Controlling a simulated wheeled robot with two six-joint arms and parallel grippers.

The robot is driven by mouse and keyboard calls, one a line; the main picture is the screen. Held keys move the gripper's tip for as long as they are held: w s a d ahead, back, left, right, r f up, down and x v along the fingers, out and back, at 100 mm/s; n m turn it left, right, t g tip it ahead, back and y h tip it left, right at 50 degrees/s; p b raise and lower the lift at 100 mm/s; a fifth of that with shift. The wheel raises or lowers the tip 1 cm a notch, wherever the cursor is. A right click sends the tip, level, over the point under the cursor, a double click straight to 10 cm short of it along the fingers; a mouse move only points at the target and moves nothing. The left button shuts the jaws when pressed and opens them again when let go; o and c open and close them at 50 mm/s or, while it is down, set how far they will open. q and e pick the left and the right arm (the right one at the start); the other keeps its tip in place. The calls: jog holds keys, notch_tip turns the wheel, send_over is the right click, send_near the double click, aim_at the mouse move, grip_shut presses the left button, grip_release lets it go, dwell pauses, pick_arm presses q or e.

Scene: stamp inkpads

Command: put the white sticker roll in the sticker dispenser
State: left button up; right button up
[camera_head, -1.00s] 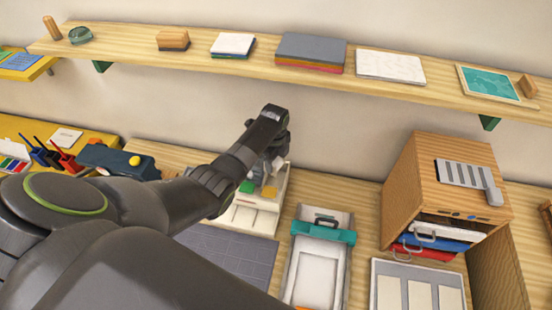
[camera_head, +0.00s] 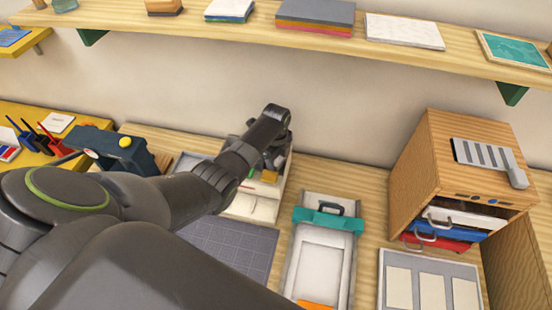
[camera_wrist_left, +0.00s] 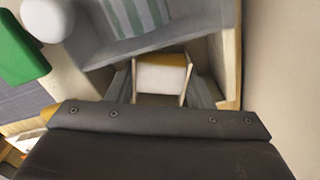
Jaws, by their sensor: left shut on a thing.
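My left gripper (camera_head: 266,158) is over the back of a white sorting tray (camera_head: 262,208). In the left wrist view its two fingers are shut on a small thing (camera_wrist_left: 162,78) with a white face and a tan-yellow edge. I cannot tell for certain whether it is the white sticker roll. A white round-topped thing (camera_wrist_left: 47,18) stands at the upper left of that view, beside a green block (camera_wrist_left: 22,50). A dark blue device with a yellow knob (camera_head: 125,142), possibly the sticker dispenser, stands left behind my left arm. My right gripper is not in view.
A tray with a teal clamp (camera_head: 328,219) lies right of the sorting tray. A wooden cabinet (camera_head: 412,165) with coloured drawers stands further right. A grey gridded mat (camera_head: 228,243) lies in front. A loaded shelf (camera_head: 230,31) runs above.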

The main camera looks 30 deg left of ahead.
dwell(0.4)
pick_arm(q)
jog(key=o, duration=1.1)
jog(key=shift+c, duration=0.2)
jog(key=shift+r, duration=0.1)
notch_tip(320, 180, up, 9)
jog(key=p, duration=0.9)
